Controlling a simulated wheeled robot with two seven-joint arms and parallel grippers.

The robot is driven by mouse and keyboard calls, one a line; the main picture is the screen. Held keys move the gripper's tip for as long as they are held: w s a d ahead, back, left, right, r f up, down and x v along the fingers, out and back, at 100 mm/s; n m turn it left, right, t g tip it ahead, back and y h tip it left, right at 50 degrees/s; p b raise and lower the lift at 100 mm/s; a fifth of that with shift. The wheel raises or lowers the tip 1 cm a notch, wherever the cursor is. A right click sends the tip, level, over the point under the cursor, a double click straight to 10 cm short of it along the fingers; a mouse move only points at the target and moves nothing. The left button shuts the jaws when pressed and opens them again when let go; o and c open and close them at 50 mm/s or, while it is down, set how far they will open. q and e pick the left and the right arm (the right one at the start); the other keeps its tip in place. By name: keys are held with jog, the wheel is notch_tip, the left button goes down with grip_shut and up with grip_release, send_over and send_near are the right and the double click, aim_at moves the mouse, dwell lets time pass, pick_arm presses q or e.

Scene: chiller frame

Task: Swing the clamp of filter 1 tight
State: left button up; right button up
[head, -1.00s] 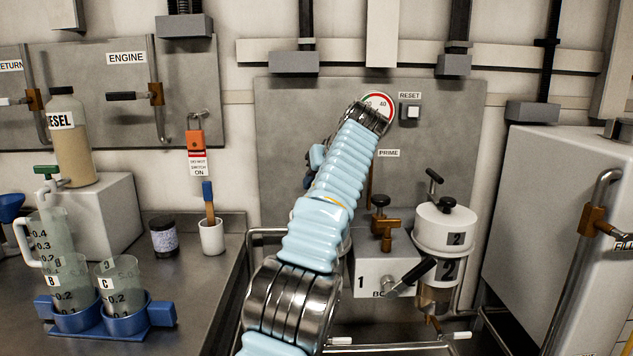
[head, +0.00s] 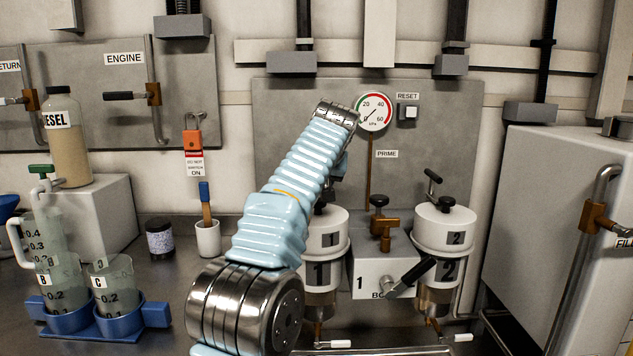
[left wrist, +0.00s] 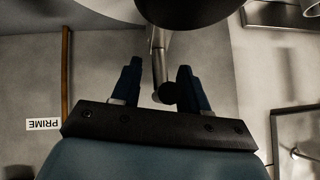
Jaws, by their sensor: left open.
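Filter 1 (head: 322,262) is a white-topped canister left of the valve block. My left arm partly covers it in the head view. Its clamp handle is hidden there. In the left wrist view a metal rod with a black knob (left wrist: 168,94), apparently that handle, lies between the two blue fingers of my left gripper (left wrist: 159,72). The fingers are apart, on either side of the rod; I cannot tell whether they touch it. In the head view the gripper is mostly hidden behind my wrist. My right gripper is in neither view.
Filter 2 (head: 445,232) stands on the right with its black lever (head: 433,181) raised. The valve block (head: 375,273) sits between the filters. A gauge (head: 374,112) and a reset button (head: 408,113) are on the panel behind. Blue-held beakers (head: 110,275) stand at left.

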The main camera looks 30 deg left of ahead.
pick_arm(q)
jog(key=p+v, duration=0.1)
jog(key=v, duration=1.2)
jog(key=shift+s+r, duration=0.25)
jog(key=shift+s, duration=0.05)
jog(key=shift+d, duration=0.15)
